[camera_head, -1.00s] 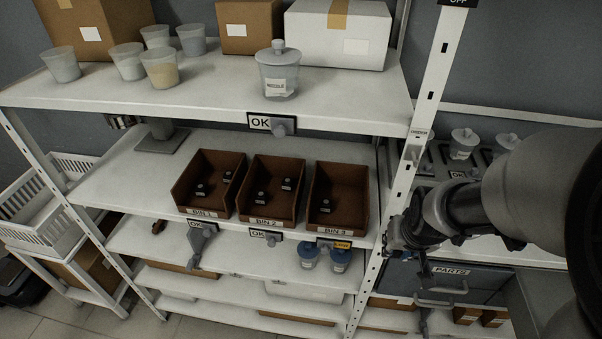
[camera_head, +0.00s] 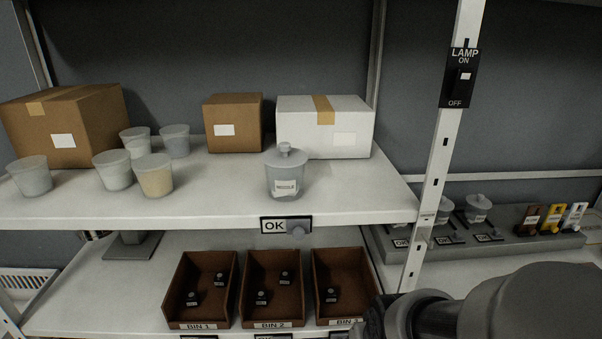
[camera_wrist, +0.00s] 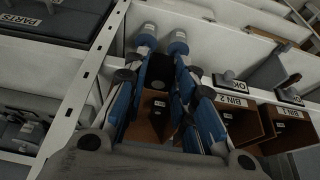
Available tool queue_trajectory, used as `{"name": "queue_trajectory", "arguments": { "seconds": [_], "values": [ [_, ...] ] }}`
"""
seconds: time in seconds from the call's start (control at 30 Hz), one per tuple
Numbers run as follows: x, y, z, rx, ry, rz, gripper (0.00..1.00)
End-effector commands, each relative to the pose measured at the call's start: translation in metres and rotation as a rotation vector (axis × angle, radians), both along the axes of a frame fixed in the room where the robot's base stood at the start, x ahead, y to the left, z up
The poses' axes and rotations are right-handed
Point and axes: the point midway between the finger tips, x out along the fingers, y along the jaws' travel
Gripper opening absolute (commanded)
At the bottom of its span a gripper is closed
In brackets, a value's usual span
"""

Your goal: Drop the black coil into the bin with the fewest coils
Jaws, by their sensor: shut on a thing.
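In the wrist view my gripper (camera_wrist: 160,72) has blue-padded fingers shut on the black coil (camera_wrist: 159,68), held in front of brown bin 3 (camera_wrist: 140,130). The head view shows only part of my arm at lower right, with the gripper out of frame. There, bin 1 (camera_head: 172,302) holds two small dark coils, (camera_head: 192,298) and (camera_head: 220,280). Bin 2 (camera_head: 249,300) also holds two, (camera_head: 262,297) and (camera_head: 285,278). Bin 3 (camera_head: 318,280) shows one coil (camera_head: 331,294); my arm hides its lower right corner.
A shelf post (camera_head: 440,160) with a lamp switch (camera_head: 459,78) stands right of the bins.

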Motion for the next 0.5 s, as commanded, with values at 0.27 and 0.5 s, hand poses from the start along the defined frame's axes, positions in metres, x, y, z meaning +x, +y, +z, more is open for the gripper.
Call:
{"name": "queue_trajectory", "arguments": {
  "seconds": [0.27, 0.5],
  "values": [
    [0.076, 0.000, -0.003, 0.000, 0.000, 0.000, 0.00],
    [0.128, 0.000, -0.002, 0.000, 0.000, 0.000, 0.00]
  ]
}}
